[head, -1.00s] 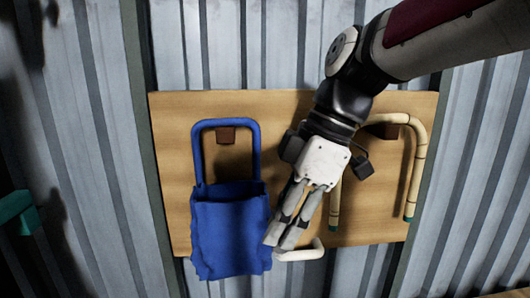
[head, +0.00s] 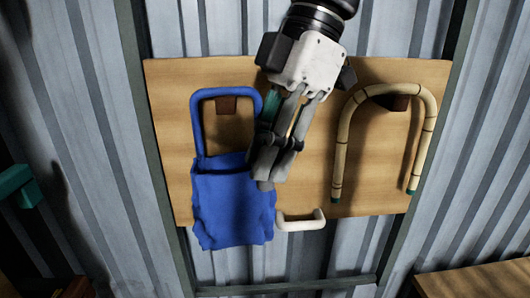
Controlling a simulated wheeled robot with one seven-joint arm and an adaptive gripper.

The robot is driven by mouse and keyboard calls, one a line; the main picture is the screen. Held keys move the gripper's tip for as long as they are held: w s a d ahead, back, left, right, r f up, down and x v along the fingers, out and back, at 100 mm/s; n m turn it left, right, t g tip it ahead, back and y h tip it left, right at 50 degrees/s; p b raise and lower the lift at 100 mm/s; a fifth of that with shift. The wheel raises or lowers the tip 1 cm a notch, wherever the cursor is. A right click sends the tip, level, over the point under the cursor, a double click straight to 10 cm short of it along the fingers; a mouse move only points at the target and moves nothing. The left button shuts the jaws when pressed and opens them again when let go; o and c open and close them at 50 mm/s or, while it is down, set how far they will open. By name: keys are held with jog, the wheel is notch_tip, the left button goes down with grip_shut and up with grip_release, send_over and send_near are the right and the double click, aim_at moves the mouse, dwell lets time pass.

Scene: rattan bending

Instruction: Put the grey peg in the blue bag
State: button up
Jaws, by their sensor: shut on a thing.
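The blue bag (head: 232,208) hangs by its blue handle loop from a dark brown hook (head: 226,104) on the left of the wooden board. Its top opening faces up. My gripper (head: 264,176) points down at the bag's upper right edge, and its grey fingers overlap the bag and handle in the head view. The fingers are shut on the grey peg. The peg is mostly hidden and hard to tell from the grey fingers. A small teal patch shows beside the upper fingers. Whether the fingertips touch the bag cannot be told.
The wooden board (head: 310,185) is fixed to a corrugated metal wall. A bent rattan cane (head: 431,125) hangs on the right hook. A white handle (head: 300,223) sits at the board's lower edge. A teal object (head: 18,187) is at far left, a wooden surface (head: 480,280) at lower right.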

jog(key=w+a+f+b, duration=0.1)
jog(key=w+b, duration=0.3)
jog(key=w, duration=0.6)
jog(key=shift+w+a+f, duration=0.2)
jog(key=shift+w+a, duration=0.05)
jog(key=shift+a, duration=0.1)
dwell(0.4)
jog(key=o, duration=1)
jog(key=shift+r, duration=0.1)
jog(key=v, duration=1.1)
jog(key=shift+d+r, duration=0.25)
jog(key=shift+r, duration=0.1)
jog(key=shift+w, duration=0.1)
